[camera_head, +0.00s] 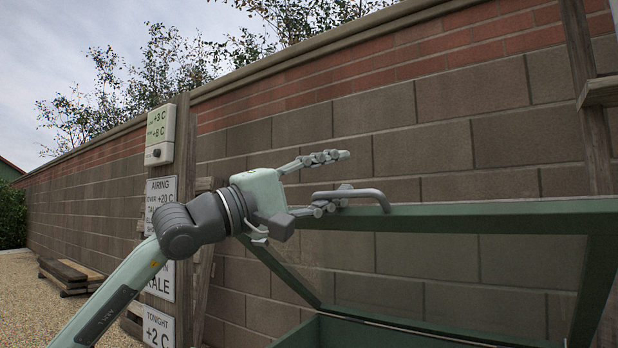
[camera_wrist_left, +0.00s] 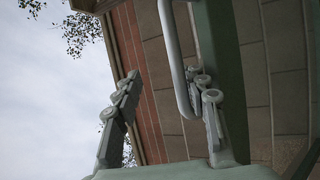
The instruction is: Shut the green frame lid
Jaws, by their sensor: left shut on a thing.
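The green frame lid (camera_head: 460,217) stands raised above its green box (camera_head: 390,335), tilted open, with clear panes. A grey bar handle (camera_head: 368,194) is fixed on the lid's upper edge near its left corner. My left gripper (camera_head: 325,182) is at this handle, its two fingers spread well apart. The lower finger is at the handle's left end; the upper finger is above it. In the left wrist view, the handle (camera_wrist_left: 173,50) runs down to the right finger, and the left finger is clear of it. My right gripper is not in view.
A brick wall (camera_head: 420,135) runs behind the frame. A post with signs (camera_head: 160,235) and a temperature display (camera_head: 160,133) stands behind my left arm. Stacked planks (camera_head: 70,275) lie on gravel at the left. A wooden post (camera_head: 585,95) is at the right.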

